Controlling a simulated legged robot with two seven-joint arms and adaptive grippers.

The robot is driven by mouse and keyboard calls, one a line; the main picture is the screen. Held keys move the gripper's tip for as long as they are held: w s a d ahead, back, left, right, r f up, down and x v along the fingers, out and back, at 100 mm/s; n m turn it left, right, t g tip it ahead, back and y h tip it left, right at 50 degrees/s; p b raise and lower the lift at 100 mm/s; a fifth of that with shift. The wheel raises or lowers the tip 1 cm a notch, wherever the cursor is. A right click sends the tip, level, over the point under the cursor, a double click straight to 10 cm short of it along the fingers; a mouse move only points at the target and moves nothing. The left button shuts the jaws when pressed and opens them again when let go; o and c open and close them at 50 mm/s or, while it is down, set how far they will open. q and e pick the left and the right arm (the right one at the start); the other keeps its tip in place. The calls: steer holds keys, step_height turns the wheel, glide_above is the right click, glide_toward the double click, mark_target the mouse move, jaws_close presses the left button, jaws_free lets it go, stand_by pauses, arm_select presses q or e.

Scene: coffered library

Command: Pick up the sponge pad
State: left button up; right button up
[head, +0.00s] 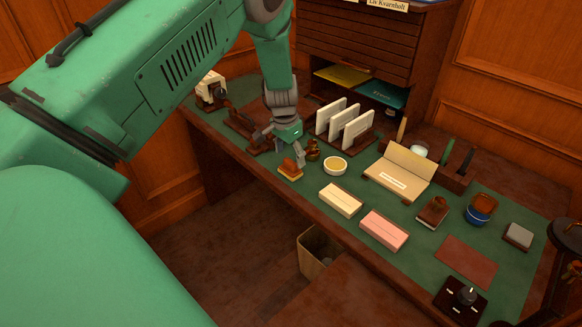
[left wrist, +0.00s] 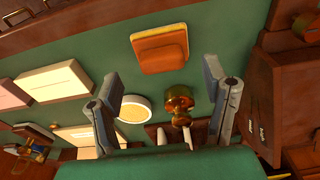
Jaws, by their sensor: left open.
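An orange-and-yellow pad (head: 290,172), which looks like the sponge pad, lies on the green desk top near its front edge. In the left wrist view the pad (left wrist: 160,50) lies flat, just beyond the fingertips and roughly centred between them. My left gripper (head: 282,147) is above and just behind the pad in the head view. Its two fingers are spread wide in the left wrist view (left wrist: 160,78), with nothing held between them. The pad and fingers look apart, though the exact height gap is hard to tell. My right gripper is not in view.
A small brass object (head: 313,150) and a round white dish (head: 335,166) stand close to the pad. A rack of white cards (head: 345,125) is behind. Cream (head: 341,200) and pink (head: 384,230) boxes lie to the right. A bin (head: 318,252) stands below the desk edge.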

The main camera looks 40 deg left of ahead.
mark_target(290, 161)
arm_select(q)
steer(key=f, duration=0.3)
steer(key=shift+w, duration=0.2)
steer(key=shift+w+a+f, duration=0.1)
steer(key=shift+a+f, duration=0.05)
steer(key=shift+f, duration=0.2)
steer(key=shift+c, duration=0.8)
steer(key=c, duration=1.1)
steer(key=shift+r, duration=0.1)
step_height(290, 161, up, 10)
